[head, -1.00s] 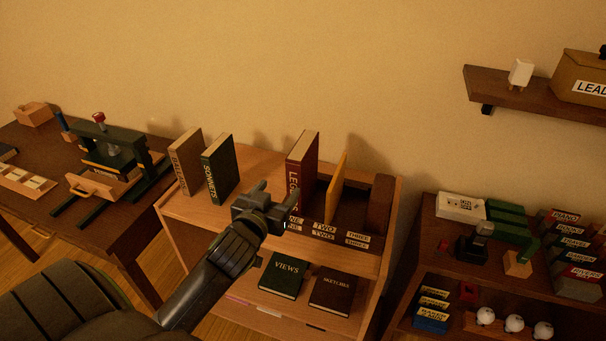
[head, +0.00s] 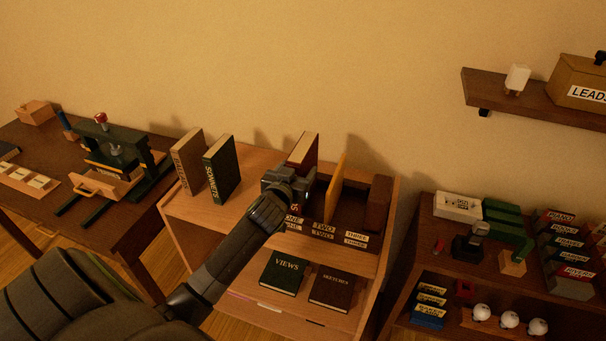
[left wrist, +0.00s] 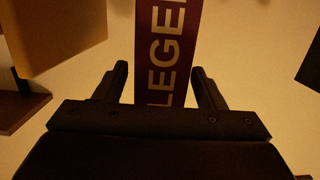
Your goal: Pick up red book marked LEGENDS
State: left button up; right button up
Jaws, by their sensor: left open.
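The red book marked LEGENDS (head: 304,150) stands upright on top of the wooden bookcase. In the left wrist view the red spine (left wrist: 168,60) with white letters shows between the two fingers. My left gripper (left wrist: 160,85) is open, with one finger on each side of the spine. It also shows in the head view (head: 291,180), in front of the book. I cannot tell whether the fingers touch the book. My right gripper is not in view.
A dark green book (head: 222,168) and a brown book (head: 187,160) stand to the left. A thin yellow board (head: 337,187) stands close on the right, beside a dark compartment. Label blocks (head: 323,229) lie in front. Bare shelf top lies between the green and red books.

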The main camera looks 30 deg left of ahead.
pick_arm(q)
jog(key=shift+x, duration=1.2)
grip_shut()
jog(key=shift+r, duration=0.2)
